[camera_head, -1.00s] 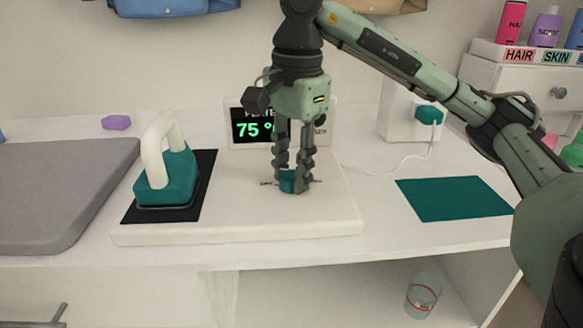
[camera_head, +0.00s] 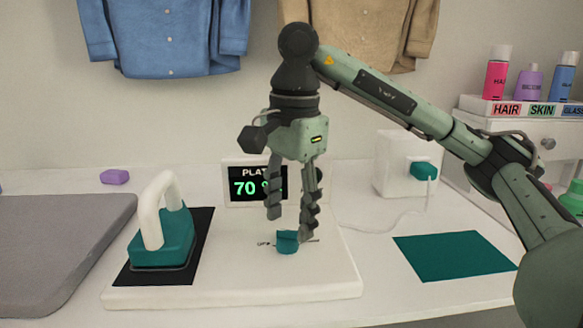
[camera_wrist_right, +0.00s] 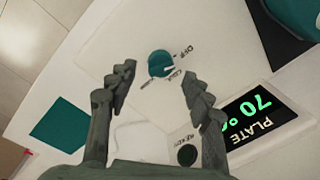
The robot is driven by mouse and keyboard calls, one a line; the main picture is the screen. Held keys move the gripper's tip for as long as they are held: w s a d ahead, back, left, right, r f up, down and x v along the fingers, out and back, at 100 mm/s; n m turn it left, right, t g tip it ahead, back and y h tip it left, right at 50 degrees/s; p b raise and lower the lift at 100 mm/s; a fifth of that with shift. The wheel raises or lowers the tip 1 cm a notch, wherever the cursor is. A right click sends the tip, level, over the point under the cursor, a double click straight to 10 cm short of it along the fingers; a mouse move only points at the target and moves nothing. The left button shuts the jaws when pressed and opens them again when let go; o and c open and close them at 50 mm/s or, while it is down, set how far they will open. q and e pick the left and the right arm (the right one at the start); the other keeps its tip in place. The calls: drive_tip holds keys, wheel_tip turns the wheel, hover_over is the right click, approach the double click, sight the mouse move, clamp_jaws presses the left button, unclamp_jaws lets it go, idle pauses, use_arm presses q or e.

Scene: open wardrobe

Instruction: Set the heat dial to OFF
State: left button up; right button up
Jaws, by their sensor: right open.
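The teal heat dial (camera_head: 287,243) sits on the white base plate near its front right. An OFF label shows to its left in the head view. In the wrist view the dial (camera_wrist_right: 160,63) shows from above with OFF lettering beside it; I cannot tell exactly where it points. My right gripper (camera_head: 290,227) is open and empty just above the dial, fingers pointing down. In the wrist view its fingers (camera_wrist_right: 158,78) are spread on both sides of the dial, apart from it. The plate display (camera_head: 258,185) reads 70. My left gripper is not in view.
A teal iron (camera_head: 165,240) with a white handle stands on a black pad at the left of the base. A grey board (camera_head: 60,240) lies further left. A teal mat (camera_head: 455,256) and a white box with a teal plug (camera_head: 423,171) are on the right.

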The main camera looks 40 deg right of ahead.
sight(291, 233)
wheel_tip(291, 233, up, 9)
drive_tip(key=shift+s, duration=0.3)
idle(0.7)
